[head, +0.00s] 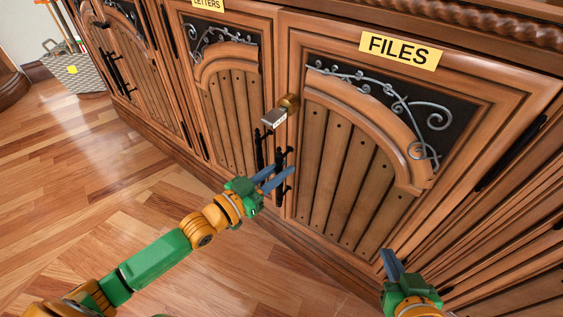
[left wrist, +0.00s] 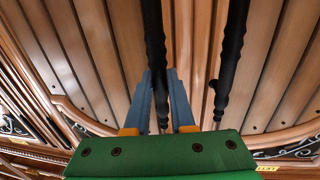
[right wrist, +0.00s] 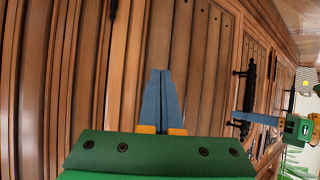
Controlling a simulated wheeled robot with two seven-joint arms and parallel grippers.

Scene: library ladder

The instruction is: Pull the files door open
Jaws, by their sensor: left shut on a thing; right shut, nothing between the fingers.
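The files door (head: 340,185) is a wooden panel with a yellow FILES label (head: 401,50) and grey scrollwork. No clear gap shows along its edge. Its black vertical bar handle (head: 280,185) is on its left side and shows in the left wrist view (left wrist: 154,35). My left gripper (head: 277,178) is shut on this handle, with its blue fingers at either side of the bar. My right gripper (head: 389,258) is shut and empty in front of the lower right part of the door. In the right wrist view its fingertips (right wrist: 160,75) meet.
The letters door (head: 228,105) is to the left, with its own black handle (head: 259,150) close beside the files handle. A brass knob with a grey block (head: 275,118) sits above the handles. The wooden floor (head: 110,195) in front is clear. A grey basket (head: 75,75) stands far left.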

